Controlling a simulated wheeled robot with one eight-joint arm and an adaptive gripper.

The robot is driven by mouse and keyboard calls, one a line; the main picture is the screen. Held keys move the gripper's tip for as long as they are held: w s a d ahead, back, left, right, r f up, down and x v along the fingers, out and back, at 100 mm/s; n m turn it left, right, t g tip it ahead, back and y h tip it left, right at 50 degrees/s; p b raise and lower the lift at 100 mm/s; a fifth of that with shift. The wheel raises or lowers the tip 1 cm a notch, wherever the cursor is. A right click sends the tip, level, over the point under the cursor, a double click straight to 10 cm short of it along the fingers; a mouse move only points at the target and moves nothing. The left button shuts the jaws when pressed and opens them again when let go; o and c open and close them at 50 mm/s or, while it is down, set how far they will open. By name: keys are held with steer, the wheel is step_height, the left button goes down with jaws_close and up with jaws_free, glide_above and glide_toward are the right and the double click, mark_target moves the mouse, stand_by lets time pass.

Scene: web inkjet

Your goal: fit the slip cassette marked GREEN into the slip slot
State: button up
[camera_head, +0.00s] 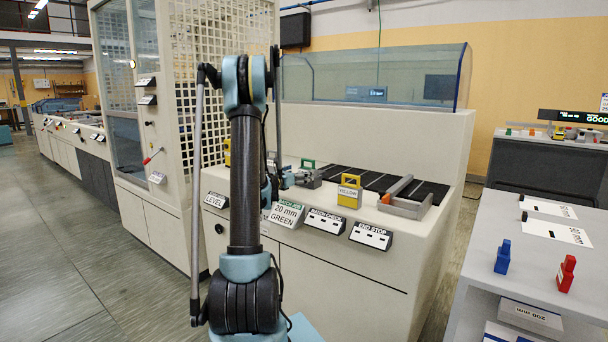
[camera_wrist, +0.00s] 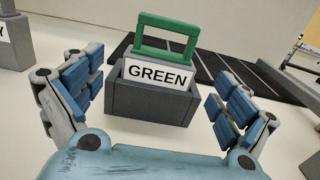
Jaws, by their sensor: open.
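My gripper (camera_wrist: 158,90) is open, with one blue-padded finger on each side of the cassette; gaps show on both sides. In the head view my gripper (camera_head: 283,179) is at the cassette's left, mostly hidden by my arm.
A yellow cassette marked YELLOW (camera_head: 349,192) stands to the right on the bench. Another grey block (camera_wrist: 14,45) stands at the wrist view's left.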

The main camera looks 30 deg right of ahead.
steer(key=v, duration=0.6)
steer(key=shift+s+a, duration=0.1)
steer(key=shift+a, duration=0.2)
